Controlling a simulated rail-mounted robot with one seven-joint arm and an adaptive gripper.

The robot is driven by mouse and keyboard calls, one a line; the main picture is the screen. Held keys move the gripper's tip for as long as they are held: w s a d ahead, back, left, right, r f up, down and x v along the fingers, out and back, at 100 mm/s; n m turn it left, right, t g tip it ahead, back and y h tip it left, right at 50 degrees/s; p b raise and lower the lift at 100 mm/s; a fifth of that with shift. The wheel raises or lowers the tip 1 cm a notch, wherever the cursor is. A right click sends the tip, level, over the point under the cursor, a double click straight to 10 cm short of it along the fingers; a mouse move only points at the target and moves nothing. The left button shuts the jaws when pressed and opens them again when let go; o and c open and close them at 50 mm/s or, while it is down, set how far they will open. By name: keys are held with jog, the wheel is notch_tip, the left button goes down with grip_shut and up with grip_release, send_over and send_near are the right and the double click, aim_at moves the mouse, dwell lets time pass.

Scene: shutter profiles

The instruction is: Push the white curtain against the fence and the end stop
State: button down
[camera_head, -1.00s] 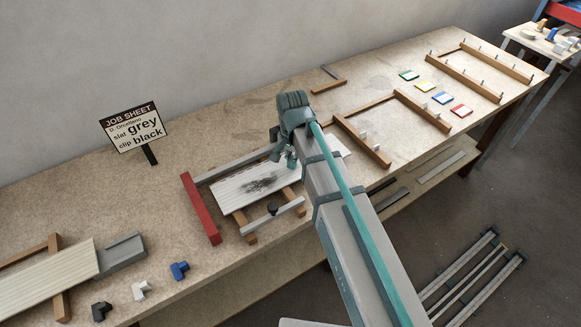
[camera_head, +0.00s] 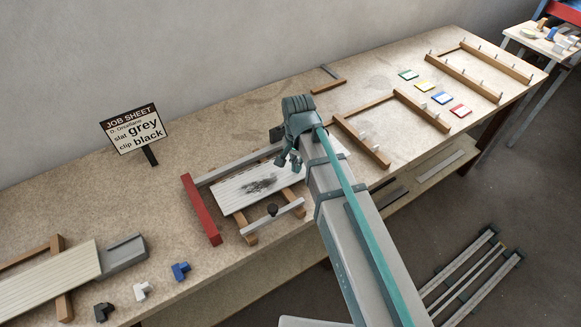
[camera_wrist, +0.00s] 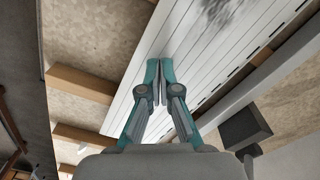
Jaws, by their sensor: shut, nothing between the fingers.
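The white curtain (camera_head: 232,194), a slatted panel with a dark smudge, lies on wooden bars. The grey fence (camera_head: 232,165) runs behind it and the red end stop (camera_head: 201,209) stands at its left. In the head view a gap shows between curtain and end stop. In the wrist view the slats (camera_wrist: 190,45) lie under my fingers, and a narrow gap shows before the grey fence bar (camera_wrist: 270,75). My gripper (camera_head: 289,163) is shut and empty, over the curtain's right part. Its tips (camera_wrist: 160,66) show against the slats; contact cannot be told. My arm hides part of the curtain.
A dark block (camera_wrist: 245,129) sits beyond the fence. A job sheet sign (camera_head: 134,128) stands at the back left. Wooden racks (camera_head: 362,141) and coloured tiles lie to the right.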

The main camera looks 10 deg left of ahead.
aim_at(301, 178)
jog(key=shift+s+d+p, duration=0.2)
jog(key=shift+s+d, duration=0.7)
jog(key=shift+s, duration=0.2)
jog(key=shift+s+d+p, duration=0.2)
jog(key=shift+s+d, duration=0.65)
jog(key=shift+s, duration=0.2)
jog(key=shift+f+b, duration=0.4)
jog(key=shift+f, duration=0.45)
jog(key=shift+w+a, duration=1)
jog(key=shift+w, duration=0.2)
jog(key=shift+s+d+p, duration=0.1)
jog(key=shift+s+p, duration=0.05)
jog(key=shift+p, duration=0.15)
dwell(0.5)
jog(key=shift+s+d, duration=0.45)
jog(key=shift+s, duration=0.05)
jog(key=shift+r, duration=0.1)
notch_tip(301, 178, up, 6)
jog(key=p, duration=0.5)
jog(key=shift+r, duration=0.15)
